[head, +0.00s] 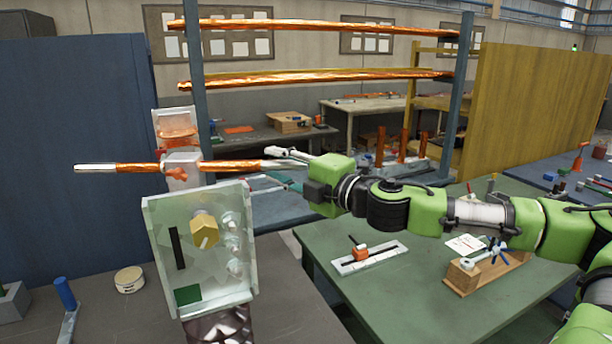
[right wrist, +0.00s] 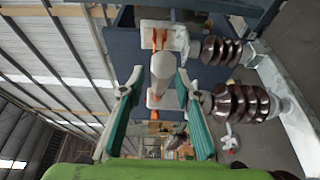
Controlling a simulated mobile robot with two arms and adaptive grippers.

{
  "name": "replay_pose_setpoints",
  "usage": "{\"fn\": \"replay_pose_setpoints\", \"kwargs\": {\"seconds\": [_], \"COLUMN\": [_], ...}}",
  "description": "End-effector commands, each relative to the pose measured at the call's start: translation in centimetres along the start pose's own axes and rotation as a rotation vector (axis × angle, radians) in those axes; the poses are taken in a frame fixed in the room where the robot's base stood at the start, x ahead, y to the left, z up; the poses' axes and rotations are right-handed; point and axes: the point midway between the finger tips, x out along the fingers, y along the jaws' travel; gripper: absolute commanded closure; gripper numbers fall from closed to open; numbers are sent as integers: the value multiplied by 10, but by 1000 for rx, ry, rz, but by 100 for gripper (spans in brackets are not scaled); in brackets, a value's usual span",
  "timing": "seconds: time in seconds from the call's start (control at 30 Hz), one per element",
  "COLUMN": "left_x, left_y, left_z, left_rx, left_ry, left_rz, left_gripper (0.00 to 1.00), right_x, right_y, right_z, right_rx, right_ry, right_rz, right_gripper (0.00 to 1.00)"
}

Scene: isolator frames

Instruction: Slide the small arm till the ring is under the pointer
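A horizontal copper-coloured rod (head: 135,168) with pale ends looks like the small arm. It passes through a pale clamp block (head: 183,171), with an orange part (head: 177,139) just above. I cannot make out a separate ring or pointer. My right gripper (head: 280,168) is at the rod's right end, its fingers spread. In the right wrist view, its teal fingers (right wrist: 158,95) stand on either side of the pale rod end (right wrist: 163,66), with gaps visible; contact cannot be told. My left gripper is not in view.
A tilted pale panel (head: 213,270) with a brass hex knob (head: 204,230) stands below the rod. Two long copper bars (head: 320,76) cross above. A green table (head: 400,315) at right holds a slotted scale (head: 345,267) and a wooden block. Brown ribbed insulators (right wrist: 240,102) are close by.

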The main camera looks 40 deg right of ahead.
Motion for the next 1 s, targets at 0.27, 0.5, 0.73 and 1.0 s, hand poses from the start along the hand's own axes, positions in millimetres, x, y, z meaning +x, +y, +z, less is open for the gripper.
{"fn": "replay_pose_setpoints", "kwargs": {"seconds": [0.27, 0.5, 0.73, 1.0], "left_x": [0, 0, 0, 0], "left_y": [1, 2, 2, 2], "left_z": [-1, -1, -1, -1], "left_rx": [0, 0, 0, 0], "left_ry": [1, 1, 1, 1], "left_rz": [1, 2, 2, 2], "left_gripper": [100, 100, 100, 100], "right_x": [-15, -34, -62, -96], "right_y": [3, 2, 2, 2], "right_z": [-2, 2, 2, 1], "right_rx": [-8, -3, -2, -2], "right_ry": [3, -4, -6, -5], "right_rz": [3, 3, 2, 2], "right_gripper": [69, 69, 69, 69]}}
